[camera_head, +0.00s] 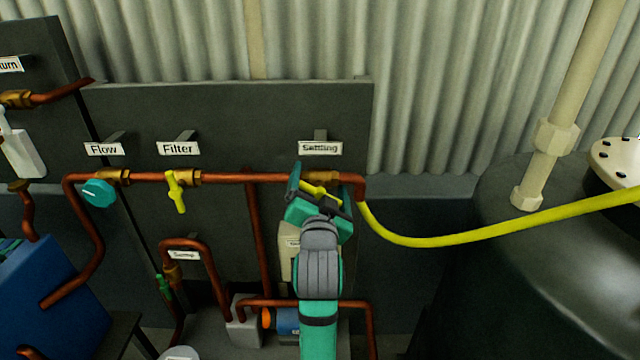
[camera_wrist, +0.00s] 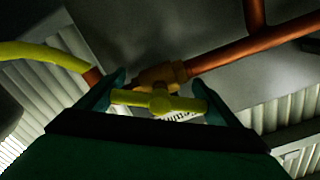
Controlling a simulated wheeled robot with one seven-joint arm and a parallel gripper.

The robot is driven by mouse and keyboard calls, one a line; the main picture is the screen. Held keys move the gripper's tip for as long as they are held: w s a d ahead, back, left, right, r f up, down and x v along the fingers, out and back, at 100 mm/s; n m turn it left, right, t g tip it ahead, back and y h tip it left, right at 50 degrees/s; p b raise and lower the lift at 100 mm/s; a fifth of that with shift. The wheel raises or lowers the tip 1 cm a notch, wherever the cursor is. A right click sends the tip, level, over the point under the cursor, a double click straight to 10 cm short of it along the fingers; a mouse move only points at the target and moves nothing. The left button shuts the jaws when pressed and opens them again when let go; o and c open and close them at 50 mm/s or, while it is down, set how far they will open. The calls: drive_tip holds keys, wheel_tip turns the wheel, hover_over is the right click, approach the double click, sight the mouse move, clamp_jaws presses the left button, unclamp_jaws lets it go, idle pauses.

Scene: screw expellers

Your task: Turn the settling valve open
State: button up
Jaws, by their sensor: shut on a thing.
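The settling valve's yellow handle (camera_head: 318,190) sits on the copper pipe under the "Settling" label (camera_head: 320,148) in the head view. My green gripper (camera_head: 318,192) reaches up to it from below and hides part of it. In the wrist view the yellow handle (camera_wrist: 158,102) lies crosswise between the two fingers of my gripper (camera_wrist: 157,98), one at each end of the bar. The brass valve body (camera_wrist: 162,76) is just behind it. In the head view the handle looks slightly tilted, roughly along the pipe.
To the left on the same pipe are the yellow Filter valve handle (camera_head: 176,191) and the teal Flow valve knob (camera_head: 98,193). A yellow hose (camera_head: 440,240) runs right to a dark tank (camera_head: 560,270). Copper pipes and a blue pump (camera_head: 287,321) lie below near my arm.

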drive_tip(key=n, duration=0.6)
drive_tip(key=shift+f, duration=0.1)
idle(0.4)
drive_tip(key=o, duration=0.9)
drive_tip(key=s, duration=1.1)
drive_tip(key=shift+a, duration=0.1)
